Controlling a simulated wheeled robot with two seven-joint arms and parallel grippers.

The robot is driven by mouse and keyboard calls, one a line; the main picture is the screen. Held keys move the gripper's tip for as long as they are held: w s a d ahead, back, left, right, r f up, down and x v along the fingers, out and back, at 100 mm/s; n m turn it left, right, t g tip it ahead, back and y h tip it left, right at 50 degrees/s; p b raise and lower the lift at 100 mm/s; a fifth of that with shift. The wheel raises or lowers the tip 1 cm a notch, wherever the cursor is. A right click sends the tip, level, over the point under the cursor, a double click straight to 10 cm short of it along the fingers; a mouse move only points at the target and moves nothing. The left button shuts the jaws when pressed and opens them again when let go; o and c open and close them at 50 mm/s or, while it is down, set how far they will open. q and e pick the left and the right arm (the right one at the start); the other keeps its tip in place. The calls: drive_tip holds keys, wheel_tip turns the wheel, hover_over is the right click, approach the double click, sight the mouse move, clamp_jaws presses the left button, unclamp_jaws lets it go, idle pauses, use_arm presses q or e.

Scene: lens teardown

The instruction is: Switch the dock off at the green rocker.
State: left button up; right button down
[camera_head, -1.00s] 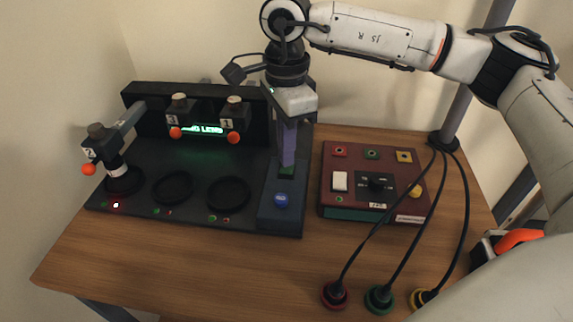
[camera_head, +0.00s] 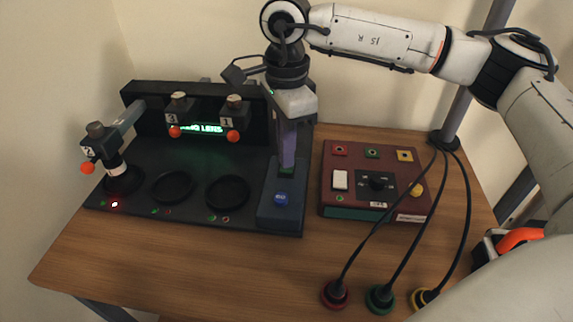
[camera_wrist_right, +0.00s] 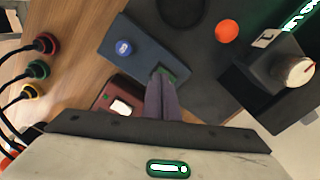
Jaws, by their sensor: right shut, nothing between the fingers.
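The dock (camera_head: 140,209) is a dark base with round wells, a back panel with a lit green display (camera_head: 197,128), and a blue-grey side block (camera_head: 280,222). The green rocker (camera_head: 286,171) sits on that block, behind a round blue button (camera_head: 281,199). My right gripper (camera_head: 287,162) points down over the rocker, its shut fingers empty. In the right wrist view the fingertips (camera_wrist_right: 161,80) are at the green rocker (camera_wrist_right: 166,72) and partly cover it. I cannot tell whether they touch it or which way it is tipped. My left gripper is not in view.
A dark red box (camera_head: 328,200) with a white switch and a black knob stands right of the dock. Red, green and yellow ringed plugs (camera_head: 380,298) with black cables are at the front right. Numbered arms with orange balls (camera_head: 87,169) stand over the dock. The front left table is bare.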

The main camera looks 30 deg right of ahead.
sight(287, 170)
drive_tip(key=shift+f+b, duration=0.45)
drive_tip(key=shift+f, duration=0.2)
drive_tip(key=shift+r+p, duration=1.15)
drive_tip(key=shift+r, duration=0.45)
wheel_tip(287, 170, up, 4)
drive_tip(key=shift+f+p, duration=0.1)
drive_tip(key=shift+p, duration=1.15)
